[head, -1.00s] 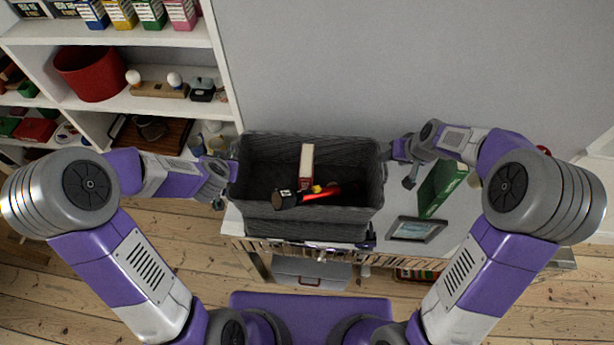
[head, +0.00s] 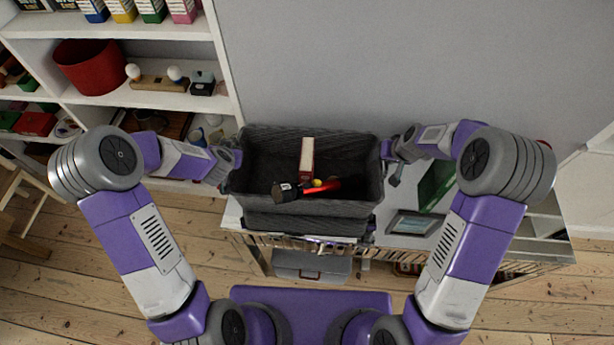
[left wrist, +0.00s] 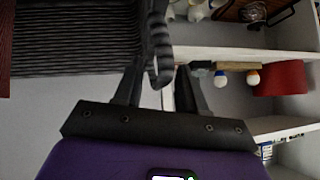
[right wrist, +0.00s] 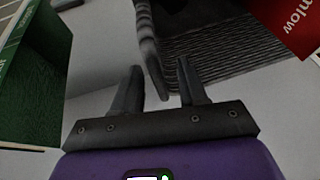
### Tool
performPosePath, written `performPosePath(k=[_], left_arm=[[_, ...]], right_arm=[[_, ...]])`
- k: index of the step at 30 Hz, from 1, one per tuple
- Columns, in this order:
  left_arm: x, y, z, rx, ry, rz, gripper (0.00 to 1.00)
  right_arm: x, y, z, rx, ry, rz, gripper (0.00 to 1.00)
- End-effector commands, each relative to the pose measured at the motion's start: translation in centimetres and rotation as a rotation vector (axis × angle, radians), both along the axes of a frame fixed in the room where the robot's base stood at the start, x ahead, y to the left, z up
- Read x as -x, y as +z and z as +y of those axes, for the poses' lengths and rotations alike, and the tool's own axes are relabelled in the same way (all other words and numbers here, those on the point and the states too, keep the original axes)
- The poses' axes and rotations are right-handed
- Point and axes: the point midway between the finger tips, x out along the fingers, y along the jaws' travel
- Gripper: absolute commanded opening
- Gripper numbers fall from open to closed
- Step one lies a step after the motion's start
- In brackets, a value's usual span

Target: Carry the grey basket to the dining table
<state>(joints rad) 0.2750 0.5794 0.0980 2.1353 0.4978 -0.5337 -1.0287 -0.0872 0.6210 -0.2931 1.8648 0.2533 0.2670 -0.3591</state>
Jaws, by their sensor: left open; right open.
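The grey woven basket (head: 305,207) stands on the white cabinet against the wall. It holds a cream-and-red box (head: 307,155), a tool with a dark head and red handle (head: 318,188) and a small yellow item. My left gripper (head: 230,165) is at its left end; in the left wrist view its open fingers (left wrist: 160,70) have a striped grey handle loop (left wrist: 160,50) hanging between their tips. My right gripper (head: 388,157) is at its right end; in the right wrist view its open fingers (right wrist: 160,68) are around the other handle (right wrist: 150,55). The dining table is not visible.
A framed picture (head: 416,222) and a green box (head: 437,185) sit on the cabinet (head: 232,215), right of the basket. A white shelf unit (head: 130,103) with a red pot (head: 80,66) stands at left. Bare floorboards (head: 75,290) show on both sides.

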Motion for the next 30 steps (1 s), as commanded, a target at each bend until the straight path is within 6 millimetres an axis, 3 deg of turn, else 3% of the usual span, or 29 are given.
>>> performPosePath(k=[5,13,30], left_arm=[[0.01,0.02,0.01,0.000,0.000,0.000,0.41],[0.03,0.01,0.00,0.000,0.000,0.000,0.00],[0.04,0.01,0.00,0.000,0.000,0.001,0.00]], right_arm=[[0.00,0.02,0.00,0.000,0.000,0.000,0.42],[0.01,0.04,-0.01,0.000,0.000,0.000,0.01],[0.01,0.05,-0.01,0.000,0.000,0.000,0.00]])
